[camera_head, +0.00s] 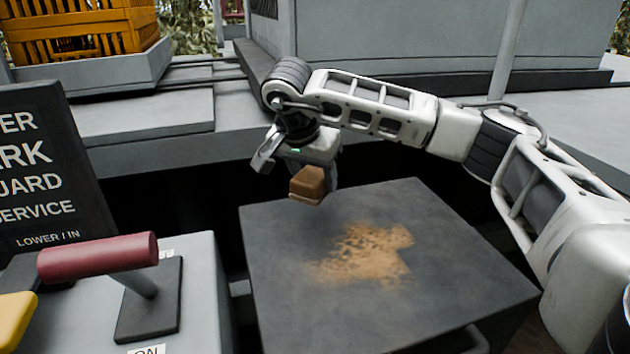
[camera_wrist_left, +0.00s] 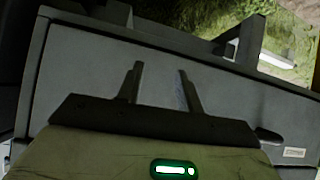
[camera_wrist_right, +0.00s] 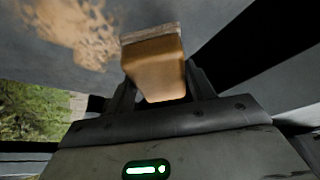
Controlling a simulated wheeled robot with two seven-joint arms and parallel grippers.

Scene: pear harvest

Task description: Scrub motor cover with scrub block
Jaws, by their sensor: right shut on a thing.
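The motor cover (camera_head: 290,300) is a flat dark grey panel in the middle of the head view. A patch of orange-brown dirt (camera_head: 365,255) lies on it. My right gripper (camera_head: 305,165) is shut on the scrub block (camera_head: 309,184), a brown block with a paler face. It holds the block above the far left edge of the cover, apart from the dirt. In the right wrist view the block (camera_wrist_right: 154,65) sits between the fingers, with the dirt patch (camera_wrist_right: 75,28) beyond it. My left gripper (camera_wrist_left: 160,85) shows only in its wrist view, fingers apart and empty, facing a grey surface.
A lever with a red handle (camera_head: 97,257) stands on a grey box at the left. A dark sign (camera_head: 40,170) with white lettering rises behind it. An orange crate (camera_head: 75,30) sits at the back left. A dark gap lies behind the cover.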

